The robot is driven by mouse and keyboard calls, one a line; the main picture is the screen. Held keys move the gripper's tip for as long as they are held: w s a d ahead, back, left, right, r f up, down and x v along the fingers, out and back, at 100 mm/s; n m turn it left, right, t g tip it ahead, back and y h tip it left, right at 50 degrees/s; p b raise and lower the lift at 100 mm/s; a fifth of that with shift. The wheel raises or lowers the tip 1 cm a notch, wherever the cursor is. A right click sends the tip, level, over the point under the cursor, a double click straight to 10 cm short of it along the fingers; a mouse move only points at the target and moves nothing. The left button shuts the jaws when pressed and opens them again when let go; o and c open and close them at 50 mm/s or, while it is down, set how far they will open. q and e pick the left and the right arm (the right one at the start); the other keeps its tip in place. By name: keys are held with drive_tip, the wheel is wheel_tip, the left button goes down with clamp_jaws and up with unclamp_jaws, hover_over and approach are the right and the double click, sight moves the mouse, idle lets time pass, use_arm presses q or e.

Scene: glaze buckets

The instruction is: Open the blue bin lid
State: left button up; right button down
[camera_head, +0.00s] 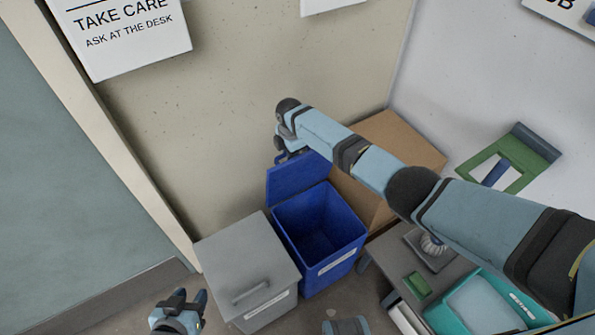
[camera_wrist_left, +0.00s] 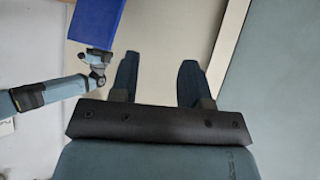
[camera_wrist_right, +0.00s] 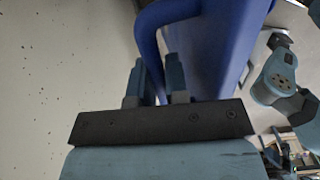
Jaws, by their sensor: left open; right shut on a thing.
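The blue bin (camera_head: 322,268) stands against the wall, and its dark inside shows. Its lid (camera_head: 292,180) is swung up at the back, roughly upright. My right gripper (camera_head: 289,152) is at the top edge of the lid. In the right wrist view, my right gripper's fingers (camera_wrist_right: 163,80) are shut on the curved blue lid handle (camera_wrist_right: 146,45); the exact grip is partly hidden. My left gripper (camera_head: 196,298) is open and empty, low in front of the grey bin. Its spread fingers show in the left wrist view (camera_wrist_left: 157,75), with blue (camera_wrist_left: 97,22) at the top.
A grey lidded bin (camera_head: 245,262) stands close left of the blue bin. A cardboard box (camera_head: 400,137) is behind and right. A low table (camera_head: 387,257) with a teal tray (camera_head: 535,307) lies right. A green-framed item (camera_head: 482,160) is near the right wall.

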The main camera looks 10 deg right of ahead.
use_arm(q)
drive_tip(key=b, duration=0.2)
drive_tip(key=f+b, duration=0.1)
drive_tip(key=b, duration=0.1)
drive_tip(key=shift+w+d+f+m+t, duration=0.15)
drive_tip(key=shift+w+m+t, duration=0.15)
drive_tip(key=shift+w+t, duration=0.1)
use_arm(e)
drive_tip(key=w, duration=0.1)
drive_tip(key=w+a+g, duration=0.1)
drive_tip(key=shift+w+f, duration=0.2)
drive_tip(key=shift+w, duration=0.15)
use_arm(q)
drive_tip(key=shift+d, duration=0.1)
drive_tip(key=shift+f, duration=0.1)
use_arm(e)
drive_tip(key=c, duration=1.4)
unclamp_jaws()
use_arm(q)
drive_tip(key=r+p, duration=0.1)
drive_tip(key=p, duration=0.1)
drive_tip(key=shift+s+p, duration=0.1)
drive_tip(key=shift+p, duration=0.25)
use_arm(e)
drive_tip(key=r, duration=0.4)
drive_tip(key=w+r, duration=0.1)
drive_tip(key=r, duration=0.8)
drive_tip(key=shift+w+a+r, duration=0.3)
drive_tip(key=shift+w+r, duration=0.05)
